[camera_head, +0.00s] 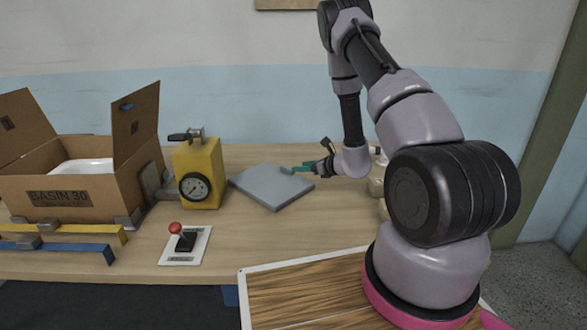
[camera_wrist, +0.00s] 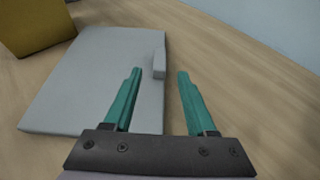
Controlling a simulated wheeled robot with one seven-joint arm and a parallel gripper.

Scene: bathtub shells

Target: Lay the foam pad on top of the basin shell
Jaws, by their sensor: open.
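The foam pad (camera_head: 265,188) is a flat grey square slab lying on the wooden table, right of the yellow gauge device. In the wrist view the pad (camera_wrist: 95,75) has a small raised tab (camera_wrist: 159,63) at its right edge. My gripper (camera_head: 297,169) is at the pad's right edge. In the wrist view its green fingers (camera_wrist: 159,72) are open, one on each side of the tab's line. I cannot tell whether they touch the pad. The basin shell (camera_head: 82,167) is white and sits inside an open cardboard box (camera_head: 45,197) at the left, mostly hidden by its walls.
The yellow gauge device (camera_head: 198,172) stands between box and pad. The box's raised flap (camera_head: 136,112) faces it. A lever switch plate (camera_head: 186,246) lies in front. Pale objects stand partly hidden behind my arm.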

